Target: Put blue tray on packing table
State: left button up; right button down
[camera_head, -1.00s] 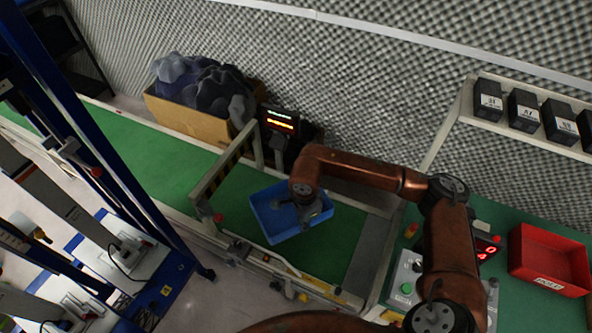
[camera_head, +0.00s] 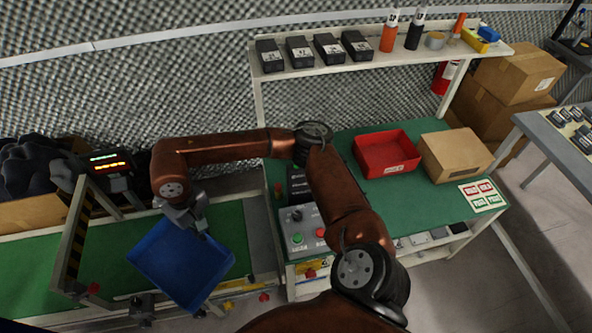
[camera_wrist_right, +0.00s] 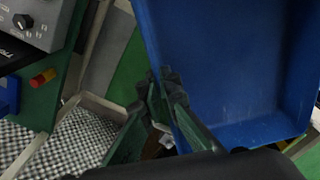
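The blue tray (camera_head: 165,270) is empty and hangs at my right gripper (camera_head: 197,226) over the conveyor, overlapping its front edge in the head view. In the right wrist view the fingers (camera_wrist_right: 165,100) are shut on the wall of the blue tray (camera_wrist_right: 230,70). The tray looks raised off the belt, though the gap under it is hard to judge. The packing table (camera_head: 425,207) has a green top and stands to the right of the conveyor. My left gripper is not in view.
On the packing table are a red bin (camera_head: 385,153), a cardboard box (camera_head: 455,154), a label sheet (camera_head: 482,196) and a control box (camera_head: 303,232). A shelf (camera_head: 380,62) runs above its back. Green tabletop in front of the red bin is clear. A striped frame (camera_head: 75,235) spans the conveyor.

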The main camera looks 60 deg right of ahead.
aim_at(417, 202)
jog(key=z, duration=0.8)
jog(key=k, duration=1.05)
jog(key=z, duration=1.9)
jog(key=i, duration=0.6)
jog(key=u, duration=0.3)
